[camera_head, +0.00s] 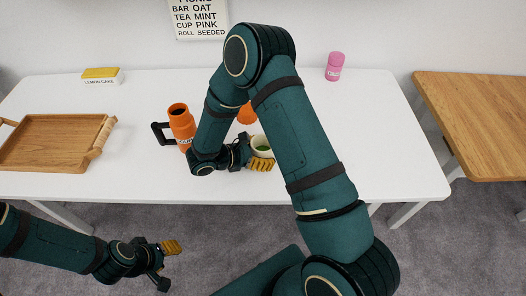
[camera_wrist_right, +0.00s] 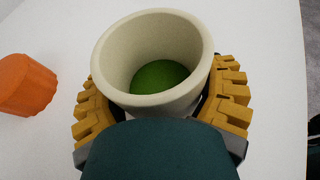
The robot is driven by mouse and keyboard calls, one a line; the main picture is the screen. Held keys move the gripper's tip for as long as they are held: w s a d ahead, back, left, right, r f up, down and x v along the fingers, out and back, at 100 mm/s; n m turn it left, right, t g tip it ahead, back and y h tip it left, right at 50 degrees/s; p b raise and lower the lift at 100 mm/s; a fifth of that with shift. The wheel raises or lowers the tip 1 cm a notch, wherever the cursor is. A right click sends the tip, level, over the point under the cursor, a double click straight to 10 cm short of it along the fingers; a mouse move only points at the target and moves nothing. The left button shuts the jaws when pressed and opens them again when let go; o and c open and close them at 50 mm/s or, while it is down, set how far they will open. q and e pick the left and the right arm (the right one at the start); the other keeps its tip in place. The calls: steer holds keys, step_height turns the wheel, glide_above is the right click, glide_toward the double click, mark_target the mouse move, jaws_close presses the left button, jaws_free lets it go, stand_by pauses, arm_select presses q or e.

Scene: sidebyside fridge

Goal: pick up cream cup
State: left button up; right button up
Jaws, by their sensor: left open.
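The cream cup (camera_head: 262,143) stands upright on the white table, with a green inside bottom. In the right wrist view the cream cup (camera_wrist_right: 152,60) sits between the two yellow-padded fingers of my right gripper (camera_wrist_right: 160,105). The fingers lie close against both sides of the cup, and my right gripper (camera_head: 257,157) appears shut on it. Part of the cup is hidden by my gripper and arm in the head view. My left gripper (camera_head: 168,264) is open and empty, low in front of the table over the grey floor.
An orange mug (camera_head: 181,122) with a black handle stands left of the cup. Another orange object (camera_head: 247,116) is behind it, also seen in the wrist view (camera_wrist_right: 25,85). A wooden tray (camera_head: 50,166), a yellow-topped box (camera_head: 101,76) and a pink jar (camera_head: 335,66) are farther off.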

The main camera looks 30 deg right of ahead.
step_height(320, 180, up, 10)
steer(key=p, duration=0.2)
stand_by(0.5)
steer(key=shift+o, duration=1.3)
steer(key=c, duration=0.3)
